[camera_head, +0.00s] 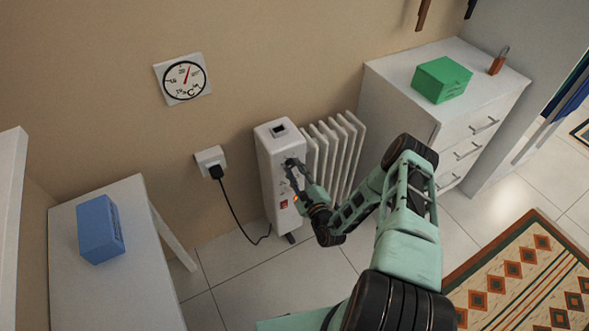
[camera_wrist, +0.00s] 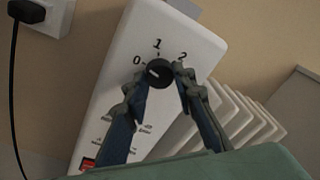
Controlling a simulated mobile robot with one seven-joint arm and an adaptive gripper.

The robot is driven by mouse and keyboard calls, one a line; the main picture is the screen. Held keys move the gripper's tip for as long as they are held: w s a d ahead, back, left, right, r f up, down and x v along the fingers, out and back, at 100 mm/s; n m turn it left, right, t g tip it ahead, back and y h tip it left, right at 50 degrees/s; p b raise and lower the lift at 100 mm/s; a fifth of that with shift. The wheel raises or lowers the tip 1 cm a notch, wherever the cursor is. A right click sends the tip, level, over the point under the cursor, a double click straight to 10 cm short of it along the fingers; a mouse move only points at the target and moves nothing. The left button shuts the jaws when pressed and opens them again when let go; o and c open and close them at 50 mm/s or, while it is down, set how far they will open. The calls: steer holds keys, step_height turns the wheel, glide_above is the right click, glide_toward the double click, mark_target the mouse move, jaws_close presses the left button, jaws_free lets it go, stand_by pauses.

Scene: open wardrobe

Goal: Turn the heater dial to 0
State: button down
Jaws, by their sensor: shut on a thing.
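The white heater (camera_head: 268,158) stands upright against the wall, with its ribbed fins to the right. Its round black dial (camera_wrist: 158,72) shows in the wrist view, with the marks 0, 1 and 2 around its upper side. A small pale mark lies on the dial's left part, roughly on the 0 side; its exact setting is hard to tell. My gripper (camera_wrist: 161,78) has one finger at each side of the dial and is shut on it. In the head view my gripper (camera_head: 293,171) is at the heater's front panel and covers the dial.
A red switch (camera_head: 284,204) sits lower on the heater panel. A black cord (camera_head: 232,211) runs from the wall socket (camera_head: 209,158). A white drawer unit (camera_head: 402,100) stands right, a white table (camera_head: 138,235) left. Tiled floor lies between.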

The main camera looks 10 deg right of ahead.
steer(key=shift+n, duration=1.1)
steer(key=c, duration=1.6)
jaws_free()
steer(key=v, duration=1.2)
steer(key=shift+a, duration=0.1)
